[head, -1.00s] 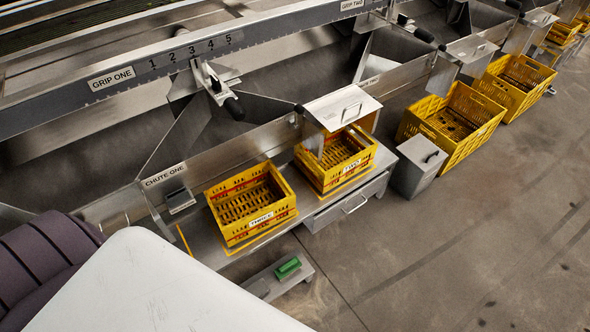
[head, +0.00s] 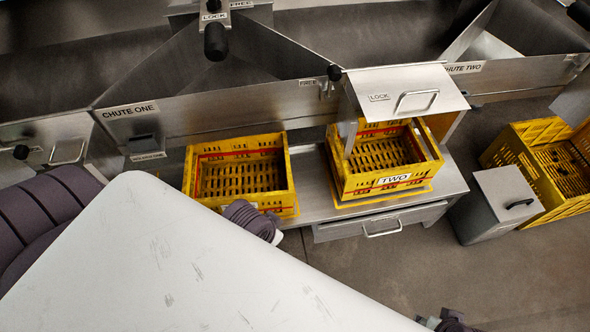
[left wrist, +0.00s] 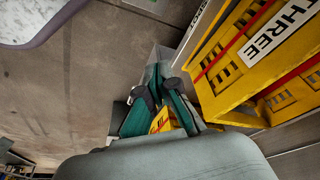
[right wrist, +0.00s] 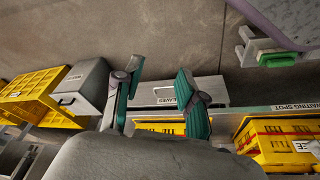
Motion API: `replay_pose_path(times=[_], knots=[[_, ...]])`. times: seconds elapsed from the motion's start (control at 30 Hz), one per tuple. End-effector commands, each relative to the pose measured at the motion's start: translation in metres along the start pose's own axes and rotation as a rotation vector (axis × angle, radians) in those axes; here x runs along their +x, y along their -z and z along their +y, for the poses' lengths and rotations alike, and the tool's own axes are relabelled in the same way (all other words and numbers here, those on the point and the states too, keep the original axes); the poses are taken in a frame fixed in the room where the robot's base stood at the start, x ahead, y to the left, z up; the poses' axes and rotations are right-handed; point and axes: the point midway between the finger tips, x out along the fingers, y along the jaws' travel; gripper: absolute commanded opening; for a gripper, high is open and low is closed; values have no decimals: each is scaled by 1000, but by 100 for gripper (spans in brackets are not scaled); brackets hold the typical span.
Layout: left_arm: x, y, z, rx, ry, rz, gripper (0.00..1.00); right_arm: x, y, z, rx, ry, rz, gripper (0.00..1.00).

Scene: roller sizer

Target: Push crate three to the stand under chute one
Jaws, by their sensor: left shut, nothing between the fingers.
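Crate three (head: 240,170) is a yellow slotted crate with red bands, upright and empty, on the metal bench beside crate two (head: 385,160). The chute one label (head: 130,110) is on the panel above and left of it. My white body hides the bench below that label, so I cannot make out the stand. In the left wrist view my left gripper (left wrist: 158,95) is shut and empty, beside the THREE label of crate three (left wrist: 240,60); whether they touch is unclear. My right gripper (right wrist: 160,82) is open and empty, with crate three (right wrist: 285,140) to its right.
Crate two sits under a hinged metal cover (head: 410,90), above a drawer (head: 380,225). A lidded grey bin (head: 500,205) and another yellow crate (head: 550,165) stand at right. The right wrist view shows a WAITING SPOT label (right wrist: 295,108) on the bench edge. Floor is clear in front.

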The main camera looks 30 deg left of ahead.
Motion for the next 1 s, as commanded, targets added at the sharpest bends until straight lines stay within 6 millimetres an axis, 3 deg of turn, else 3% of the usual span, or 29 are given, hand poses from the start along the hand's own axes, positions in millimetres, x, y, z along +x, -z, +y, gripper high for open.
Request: replay_pose_path(times=[0.27,0.43,0.57,0.67,0.77,1.0], knots=[[1,50,36,201,-117,41,0,-34,-3,1,3,-5,29,40],[17,83,53,361,-178,21,0,-41,-3,2,3,-6,31,40],[34,113,54,494,-203,-18,0,-42,-3,2,3,-6,31,40],[47,139,42,589,-204,-69,0,-42,-3,2,3,-6,31,40],[55,166,18,654,-186,-128,0,-42,-3,2,3,-6,32,40],[51,220,-57,685,-130,-240,0,-41,-2,2,3,-5,32,40]])
